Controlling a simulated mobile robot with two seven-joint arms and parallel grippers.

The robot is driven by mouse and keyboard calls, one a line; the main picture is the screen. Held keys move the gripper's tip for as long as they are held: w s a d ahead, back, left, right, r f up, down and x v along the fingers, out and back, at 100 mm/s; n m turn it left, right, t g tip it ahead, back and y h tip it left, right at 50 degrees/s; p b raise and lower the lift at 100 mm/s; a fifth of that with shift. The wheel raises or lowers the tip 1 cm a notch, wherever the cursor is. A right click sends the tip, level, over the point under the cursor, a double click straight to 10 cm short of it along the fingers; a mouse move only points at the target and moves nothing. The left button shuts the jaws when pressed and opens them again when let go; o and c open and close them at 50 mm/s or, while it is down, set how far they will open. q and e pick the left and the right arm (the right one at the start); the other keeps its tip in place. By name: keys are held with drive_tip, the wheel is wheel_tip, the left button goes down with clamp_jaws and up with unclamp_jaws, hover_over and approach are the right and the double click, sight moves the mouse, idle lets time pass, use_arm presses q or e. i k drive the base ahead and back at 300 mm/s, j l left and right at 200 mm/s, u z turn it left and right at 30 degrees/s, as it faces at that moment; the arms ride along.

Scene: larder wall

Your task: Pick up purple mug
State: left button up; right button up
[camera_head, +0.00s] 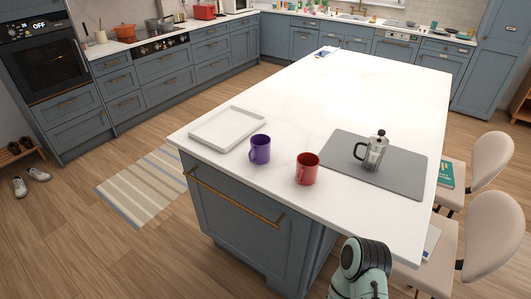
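Part of one of my arms shows at the bottom right, below the island's edge. Neither of my grippers is in view.
Two chairs (490,235) stand along the right side. A striped rug (145,187) lies on the floor to the left. The island's far half is mostly clear.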

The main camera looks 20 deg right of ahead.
sight(260, 153)
drive_tip(key=z, duration=0.5)
drive_tip(key=j+z, duration=0.15)
drive_tip(key=z, duration=0.35)
drive_tip(key=i+j+z, duration=0.1)
drive_tip(key=j+z, duration=0.15)
drive_tip(key=z, duration=0.2)
drive_tip(key=j+z, duration=0.2)
drive_tip(key=z, duration=0.3)
drive_tip(key=j+z, duration=0.25)
drive_tip(key=k+j+z, duration=0.2)
drive_tip(key=j, duration=0.2)
drive_tip(key=j+z, duration=0.25)
drive_tip(key=j, duration=0.1)
